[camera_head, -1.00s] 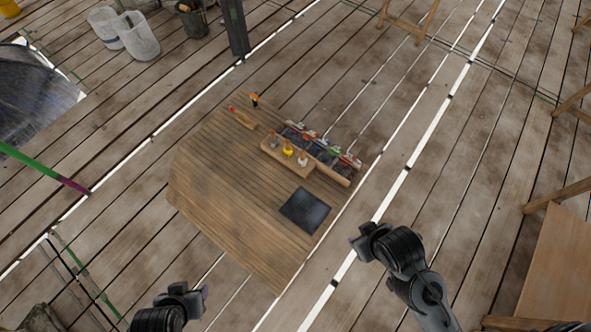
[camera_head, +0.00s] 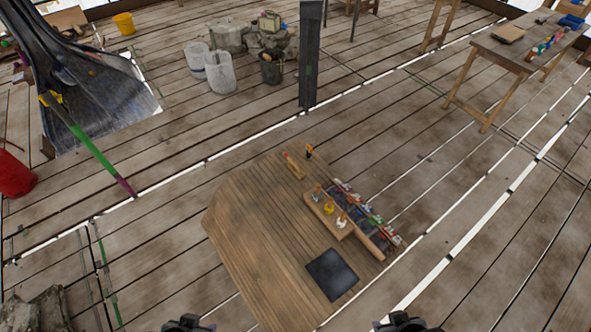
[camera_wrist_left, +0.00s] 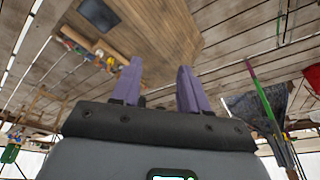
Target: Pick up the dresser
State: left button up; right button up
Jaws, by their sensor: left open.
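A short wooden tool with a red end (camera_head: 293,165), possibly the dresser, lies near the far edge of the plank-topped bench (camera_head: 250,235). It is too small to be sure of. My left gripper (camera_wrist_left: 158,66) is open and empty in the left wrist view, its two purple fingers apart. In the head view only the top of my left gripper (camera_head: 188,325) shows at the bottom edge, well short of the tool. My right gripper (camera_head: 402,323) is mostly cut off at the bottom edge, so its jaws are hidden.
A wooden holder with three small items (camera_head: 330,215) and a row of coloured tools (camera_head: 368,215) stand along the bench's right side. A dark square pad (camera_head: 331,274) lies nearer. A small black-and-orange item (camera_head: 309,152) is beside the tool. A dark post (camera_head: 310,60) stands behind.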

dwell(0.4)
pick_arm(q)
jog(key=o, duration=0.8)
jog(key=shift+d, duration=0.1)
